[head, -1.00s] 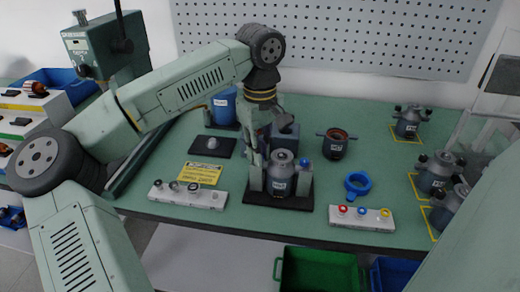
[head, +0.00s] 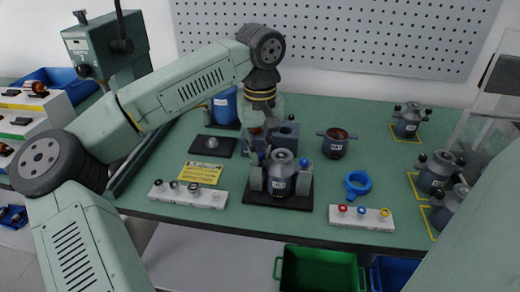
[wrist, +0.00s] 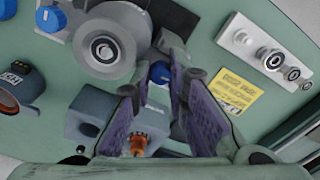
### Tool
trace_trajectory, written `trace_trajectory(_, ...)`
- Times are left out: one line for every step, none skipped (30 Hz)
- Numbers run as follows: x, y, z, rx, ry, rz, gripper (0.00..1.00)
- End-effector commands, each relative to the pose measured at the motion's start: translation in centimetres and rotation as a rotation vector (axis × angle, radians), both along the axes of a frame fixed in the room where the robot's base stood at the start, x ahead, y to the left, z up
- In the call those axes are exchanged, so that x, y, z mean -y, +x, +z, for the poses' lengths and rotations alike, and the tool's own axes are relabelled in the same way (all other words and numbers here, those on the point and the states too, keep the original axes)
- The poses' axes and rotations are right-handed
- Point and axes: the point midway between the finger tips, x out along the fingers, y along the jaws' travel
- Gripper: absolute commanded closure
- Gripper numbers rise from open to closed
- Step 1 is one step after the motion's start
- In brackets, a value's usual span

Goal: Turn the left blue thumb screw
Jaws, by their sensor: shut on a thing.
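The left blue thumb screw (head: 253,159) tops the grey post left of the silver-topped motor body (head: 281,178) on a black base plate (head: 262,201). My gripper (head: 256,150) reaches down from above to this screw. In the wrist view the left screw (wrist: 158,73) shows between the tips of my purple-padded fingers (wrist: 155,80), which are shut on it. The right blue thumb screw (head: 304,164) stands on the other post, clear of my gripper; it also shows in the wrist view (wrist: 50,19). The motor body's round top (wrist: 105,48) lies beside my fingers.
A grey block (head: 287,134) stands close behind the fixture. A dark pot (head: 335,144) and a blue ring (head: 357,184) lie to its right. A yellow label (head: 200,173) lies left.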

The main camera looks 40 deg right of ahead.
Motion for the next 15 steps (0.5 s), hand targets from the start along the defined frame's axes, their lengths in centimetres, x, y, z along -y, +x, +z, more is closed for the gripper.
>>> trace_trajectory(-0.02, 0.04, 0.05, 0.001, 0.0, 0.001, 1.0)
trace_trajectory(-0.02, 0.04, 0.05, 0.001, 0.0, 0.001, 1.0)
trace_trajectory(-0.02, 0.04, 0.05, 0.001, 0.0, 0.001, 1.0)
trace_trajectory(-0.02, 0.04, 0.05, 0.001, 0.0, 0.002, 0.85)
trace_trajectory(-0.02, 0.04, 0.05, 0.001, 0.0, 0.002, 0.83)
trace_trajectory(-0.02, 0.04, 0.04, 0.001, 0.0, 0.002, 0.8)
trace_trajectory(-0.01, 0.04, 0.04, 0.001, 0.0, 0.002, 0.78)
trace_trajectory(-0.01, 0.04, 0.04, 0.001, 0.0, 0.002, 0.76)
trace_trajectory(-0.01, 0.03, 0.03, 0.001, 0.0, 0.002, 0.73)
trace_trajectory(-0.01, 0.03, 0.03, 0.0, 0.0, 0.002, 0.71)
trace_trajectory(0.0, 0.02, 0.03, 0.0, 0.0, 0.002, 0.69)
trace_trajectory(0.0, 0.01, 0.02, 0.0, 0.0, 0.002, 0.67)
trace_trajectory(0.01, 0.01, 0.02, 0.0, 0.0, 0.001, 0.65)
trace_trajectory(0.01, 0.0, 0.01, 0.0, -0.001, 0.001, 0.64)
trace_trajectory(0.02, -0.02, 0.01, 0.0, -0.001, 0.001, 0.64)
